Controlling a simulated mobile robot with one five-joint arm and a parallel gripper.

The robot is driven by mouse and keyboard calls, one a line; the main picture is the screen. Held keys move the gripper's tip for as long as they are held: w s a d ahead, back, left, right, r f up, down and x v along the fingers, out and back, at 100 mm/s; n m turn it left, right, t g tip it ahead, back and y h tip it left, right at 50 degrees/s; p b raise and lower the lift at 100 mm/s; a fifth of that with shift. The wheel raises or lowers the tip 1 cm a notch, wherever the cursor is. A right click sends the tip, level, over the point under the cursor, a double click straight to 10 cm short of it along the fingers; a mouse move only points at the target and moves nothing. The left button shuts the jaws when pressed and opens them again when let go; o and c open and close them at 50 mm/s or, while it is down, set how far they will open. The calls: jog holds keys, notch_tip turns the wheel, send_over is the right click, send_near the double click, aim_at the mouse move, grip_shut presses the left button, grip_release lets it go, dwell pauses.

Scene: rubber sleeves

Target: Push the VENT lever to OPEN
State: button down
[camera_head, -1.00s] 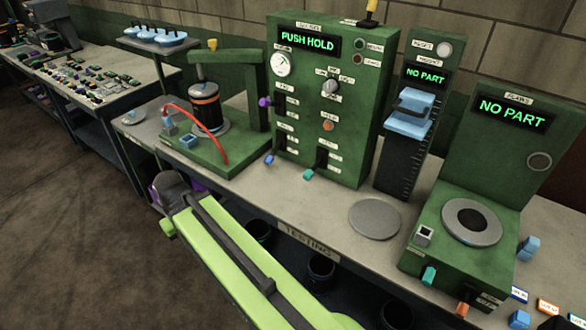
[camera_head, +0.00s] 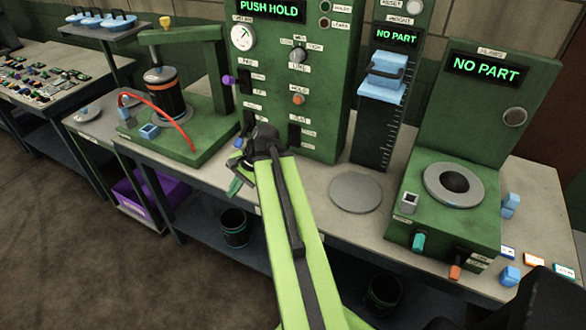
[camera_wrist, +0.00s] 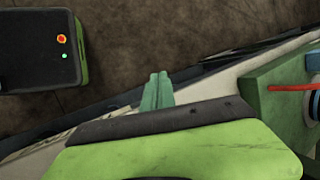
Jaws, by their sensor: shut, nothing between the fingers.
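The green test panel (camera_head: 325,110) stands on the bench and its display reads PUSH HOLD. It carries several levers in dark slots. A purple-tipped lever (camera_head: 228,80) is at its left edge, and a blue-tipped lever (camera_head: 238,142) sits lower left. A dark lower-right slot (camera_head: 294,133) shows above my arm, its lever tip hidden. The small labels are too blurred to tell which lever is VENT. My gripper (camera_head: 235,187) is in front of the panel's lower left, below the blue tip. Its green fingers are together and empty in the wrist view (camera_wrist: 157,92).
A green press stand with a black cylinder (camera_head: 165,92) and red hose is left of the panel. A grey disc (camera_head: 355,193) lies on the bench right of my arm. A blue-carriage gauge (camera_head: 386,75) and a NO PART station (camera_head: 455,185) stand farther right.

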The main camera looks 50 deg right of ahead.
aim_at(287, 146)
jog(key=s+d+m+t+b, duration=0.1)
jog(key=s+d+m, duration=0.1)
jog(key=d, duration=0.2)
jog(key=s+d+m+t, duration=0.1)
jog(key=d+m, duration=0.2)
jog(key=d, duration=0.1)
jog(key=s+d+m+t+b, duration=0.1)
jog(key=s+d+m, duration=0.1)
jog(key=d, duration=0.3)
jog(key=shift+s+f+m+t+b, duration=0.25)
jog(key=shift+s+m+t+b, duration=0.05)
jog(key=shift+s, duration=0.05)
jog(key=s+d+m+t+h, duration=0.1)
jog(key=s+d+m, duration=0.1)
jog(key=s+d, duration=0.1)
jog(key=s+d+r+m+t+b, duration=0.1)
jog(key=s+d+m, duration=0.2)
jog(key=s+d, duration=0.1)
jog(key=s+d+r+m+t+h+b, duration=0.1)
jog(key=s+d+m+t, duration=0.1)
jog(key=d, duration=0.3)
jog(key=shift+s+d+r+m+h, duration=0.15)
jog(key=shift+s+r+m+h, duration=0.15)
jog(key=shift+s+m, duration=0.4)
jog(key=shift+s+d+r, duration=0.15)
jog(key=shift+s+d, duration=0.05)
jog(key=shift+d, duration=0.05)
jog(key=shift+w+b, duration=0.15)
jog(key=shift+b, duration=0.15)
